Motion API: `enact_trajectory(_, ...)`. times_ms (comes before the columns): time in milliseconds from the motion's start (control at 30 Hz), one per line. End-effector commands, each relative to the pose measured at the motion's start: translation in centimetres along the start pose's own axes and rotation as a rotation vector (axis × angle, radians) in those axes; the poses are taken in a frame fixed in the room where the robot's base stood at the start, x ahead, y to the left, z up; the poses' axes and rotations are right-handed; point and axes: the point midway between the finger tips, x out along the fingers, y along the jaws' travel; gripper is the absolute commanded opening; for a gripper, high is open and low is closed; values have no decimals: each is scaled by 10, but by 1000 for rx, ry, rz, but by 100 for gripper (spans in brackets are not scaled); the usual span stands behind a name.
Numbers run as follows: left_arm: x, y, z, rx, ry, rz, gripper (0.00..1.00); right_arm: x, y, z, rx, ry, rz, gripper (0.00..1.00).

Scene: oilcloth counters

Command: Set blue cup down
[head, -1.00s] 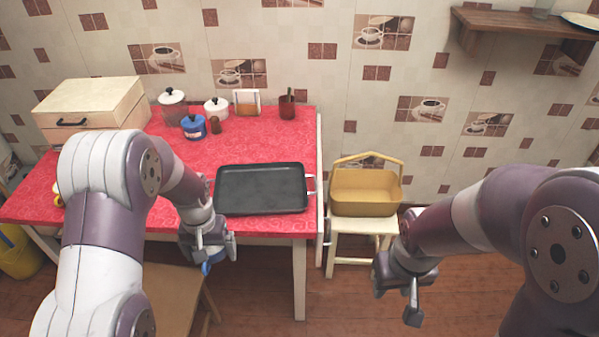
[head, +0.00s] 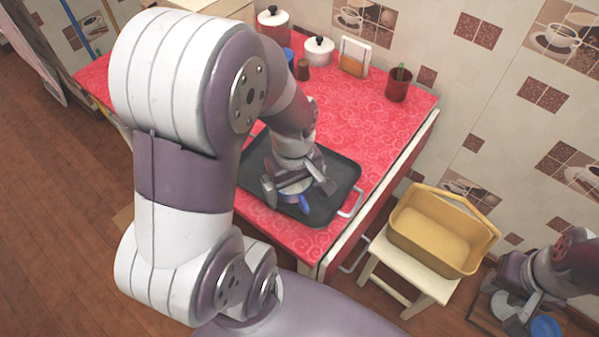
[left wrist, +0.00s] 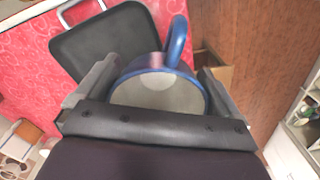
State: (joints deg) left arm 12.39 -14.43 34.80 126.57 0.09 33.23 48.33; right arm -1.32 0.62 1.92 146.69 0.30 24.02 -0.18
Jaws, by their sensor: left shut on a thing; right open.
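The blue cup (left wrist: 155,66) is between the fingers of my left gripper (left wrist: 158,88) in the left wrist view, with its handle towards the top and its pale round face towards the camera. In the head view my left gripper (head: 300,186) is over the black tray (head: 340,181), and only a small blue part of the cup (head: 304,204) shows below the fingers. Whether the cup touches the tray is hidden. My right gripper (head: 520,312) is open at the lower right, away from the table.
The tray lies on the red-covered table (head: 390,122). A red-and-white lidded pot (head: 273,30), a white pot (head: 318,52), a napkin holder (head: 354,57) and a red cup (head: 398,86) stand at the back. A yellow basket (head: 440,235) rests on a pale stool (head: 405,280).

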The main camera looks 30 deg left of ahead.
Motion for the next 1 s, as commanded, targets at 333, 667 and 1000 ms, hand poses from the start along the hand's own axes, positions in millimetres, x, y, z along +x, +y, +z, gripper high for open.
enact_trajectory(333,49,60,-14,-83,-1,-2,60,12,0,1,0,0,0,43)
enact_trajectory(667,79,101,-26,-86,1,1,60,15,0,2,0,1,0,43)
enact_trajectory(1000,112,101,-26,-85,2,3,60,17,0,2,0,0,0,43)
